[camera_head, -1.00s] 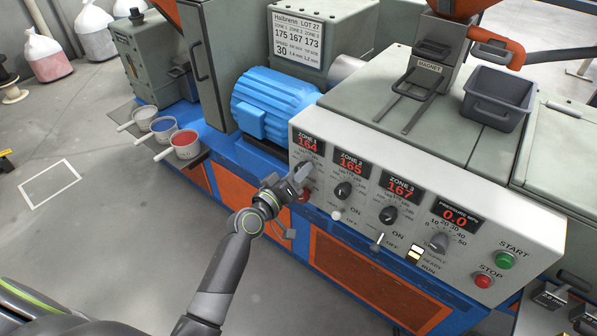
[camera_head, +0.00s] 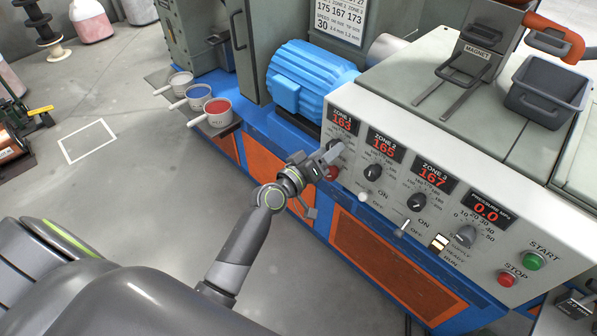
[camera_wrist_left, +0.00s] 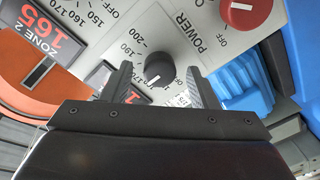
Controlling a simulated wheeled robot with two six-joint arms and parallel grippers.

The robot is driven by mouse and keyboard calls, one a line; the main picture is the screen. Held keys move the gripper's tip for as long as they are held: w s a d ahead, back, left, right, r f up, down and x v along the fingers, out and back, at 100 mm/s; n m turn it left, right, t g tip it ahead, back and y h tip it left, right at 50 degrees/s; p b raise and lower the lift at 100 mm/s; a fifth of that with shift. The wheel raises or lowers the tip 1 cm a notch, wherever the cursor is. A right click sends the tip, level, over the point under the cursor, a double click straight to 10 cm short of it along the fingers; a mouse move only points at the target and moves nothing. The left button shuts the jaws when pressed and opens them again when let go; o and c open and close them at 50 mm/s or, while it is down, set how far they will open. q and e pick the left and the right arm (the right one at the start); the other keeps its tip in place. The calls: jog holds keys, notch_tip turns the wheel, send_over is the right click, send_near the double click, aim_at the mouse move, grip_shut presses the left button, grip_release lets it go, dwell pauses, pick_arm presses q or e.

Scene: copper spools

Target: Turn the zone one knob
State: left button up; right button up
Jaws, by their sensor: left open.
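The zone one knob is a black round knob with a white mark, and it shows in the left wrist view (camera_wrist_left: 159,66). It sits between the fingers of my left gripper (camera_wrist_left: 159,84), with a gap visible on each side. In the head view my left gripper (camera_head: 326,158) is at the panel just below the zone 1 display (camera_head: 343,122), which reads 163. There the gripper mostly hides the knob. My right gripper is out of view.
A red knob (camera_wrist_left: 245,10) marked POWER is close to the right finger in the wrist view. The zone 2 knob (camera_head: 373,172) and zone 3 knob (camera_head: 417,202) are to the right on the panel (camera_head: 540,225). A blue motor (camera_head: 310,75) stands behind.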

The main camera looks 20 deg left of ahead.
pick_arm(q)
jog(key=b+v, duration=0.2)
jog(key=v, duration=1.4)
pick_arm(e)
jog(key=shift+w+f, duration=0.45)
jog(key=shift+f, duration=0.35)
pick_arm(q)
jog(key=shift+r, duration=0.1)
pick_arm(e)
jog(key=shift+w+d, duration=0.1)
